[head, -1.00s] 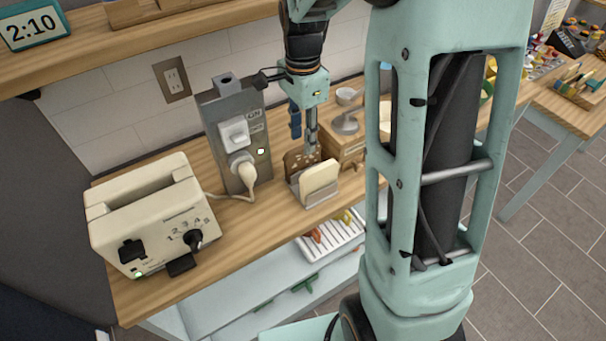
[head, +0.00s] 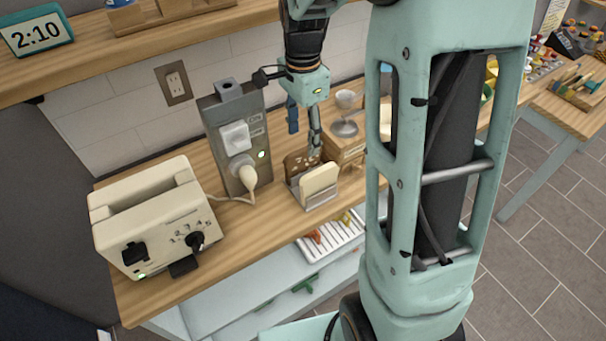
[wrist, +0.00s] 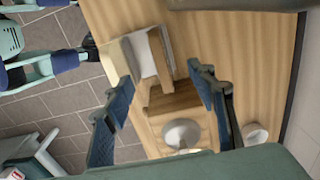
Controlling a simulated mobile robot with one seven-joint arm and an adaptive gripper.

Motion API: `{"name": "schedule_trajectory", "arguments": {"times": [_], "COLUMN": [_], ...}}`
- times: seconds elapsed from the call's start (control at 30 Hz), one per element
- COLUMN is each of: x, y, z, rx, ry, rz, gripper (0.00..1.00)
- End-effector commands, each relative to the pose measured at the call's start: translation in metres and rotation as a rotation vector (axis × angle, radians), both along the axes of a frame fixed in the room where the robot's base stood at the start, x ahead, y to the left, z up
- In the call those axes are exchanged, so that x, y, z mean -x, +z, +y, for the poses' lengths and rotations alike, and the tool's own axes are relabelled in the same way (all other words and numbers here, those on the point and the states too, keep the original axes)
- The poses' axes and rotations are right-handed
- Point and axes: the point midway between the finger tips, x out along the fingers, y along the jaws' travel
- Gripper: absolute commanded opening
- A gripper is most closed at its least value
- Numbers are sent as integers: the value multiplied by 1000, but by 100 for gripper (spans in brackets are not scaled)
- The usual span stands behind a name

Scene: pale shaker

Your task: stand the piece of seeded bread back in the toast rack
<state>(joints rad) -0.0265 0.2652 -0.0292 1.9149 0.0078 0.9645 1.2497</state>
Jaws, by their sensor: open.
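The seeded bread (head: 297,161) is a brown slice at the back of the small grey toast rack (head: 320,203) in the head view. It looks upright behind a pale slice (head: 319,180); its lower part is hidden, so I cannot tell how fully it is seated. My gripper (head: 315,150) is just behind and right of the brown slice. In the wrist view my gripper (wrist: 160,76) is open, its two blue-grey fingers apart with no bread clearly held between them. The rack (wrist: 147,56) shows just beyond the fingertips.
A cream toaster (head: 155,220) stands left of the rack, with a grey socket post (head: 232,140) and plug cord between. A wooden box (head: 345,150) with a grey dish stands close to the right. The counter's front edge is near the rack.

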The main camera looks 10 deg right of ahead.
Motion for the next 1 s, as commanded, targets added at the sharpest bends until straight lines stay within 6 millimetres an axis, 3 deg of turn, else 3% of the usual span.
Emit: {"name": "schedule_trajectory", "arguments": {"times": [0.8,1.0], "x": [-1,-1], "y": [53,54], "z": [0,0], "rx": [-1,-1], "ry": [0,-1], "rz": [-3,-3], "gripper": [52,52]}}
